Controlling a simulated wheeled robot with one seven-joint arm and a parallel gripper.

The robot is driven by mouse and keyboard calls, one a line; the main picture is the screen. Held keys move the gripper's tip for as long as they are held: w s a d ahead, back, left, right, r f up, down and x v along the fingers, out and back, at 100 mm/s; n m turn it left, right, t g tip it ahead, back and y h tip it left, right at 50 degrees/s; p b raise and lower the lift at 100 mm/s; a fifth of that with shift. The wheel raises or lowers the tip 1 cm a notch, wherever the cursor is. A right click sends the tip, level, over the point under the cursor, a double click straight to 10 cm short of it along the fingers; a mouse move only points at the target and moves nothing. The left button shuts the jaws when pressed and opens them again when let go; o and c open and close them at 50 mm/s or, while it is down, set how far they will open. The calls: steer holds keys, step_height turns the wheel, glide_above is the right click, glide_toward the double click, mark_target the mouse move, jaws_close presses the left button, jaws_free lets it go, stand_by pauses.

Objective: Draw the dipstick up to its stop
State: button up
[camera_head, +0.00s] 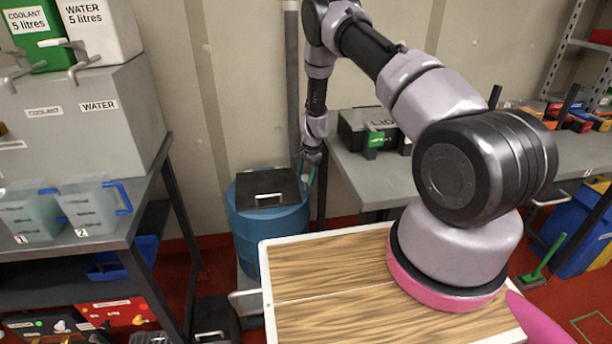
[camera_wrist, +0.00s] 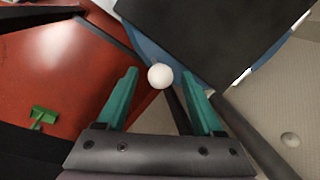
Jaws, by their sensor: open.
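In the wrist view a round white knob (camera_wrist: 160,76) shows between the tips of my gripper's two green fingers (camera_wrist: 158,74). I take it for the dipstick's head. Below it a dark rod shows between the fingers, but I cannot tell if it belongs to the knob. The fingers are apart on either side of the knob, with gaps visible, and hold nothing. In the head view my gripper (camera_head: 308,172) points down at the right edge of the blue drum (camera_head: 262,235). The knob cannot be made out there.
A black lid (camera_head: 268,188) with a handle covers the drum top, close beside my gripper. A grey bench (camera_head: 365,180) stands right of the drum. A shelf with jugs (camera_head: 95,210) stands left. A wood-topped surface (camera_head: 325,270) is in front.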

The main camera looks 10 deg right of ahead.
jaws_close()
stand_by(1.4)
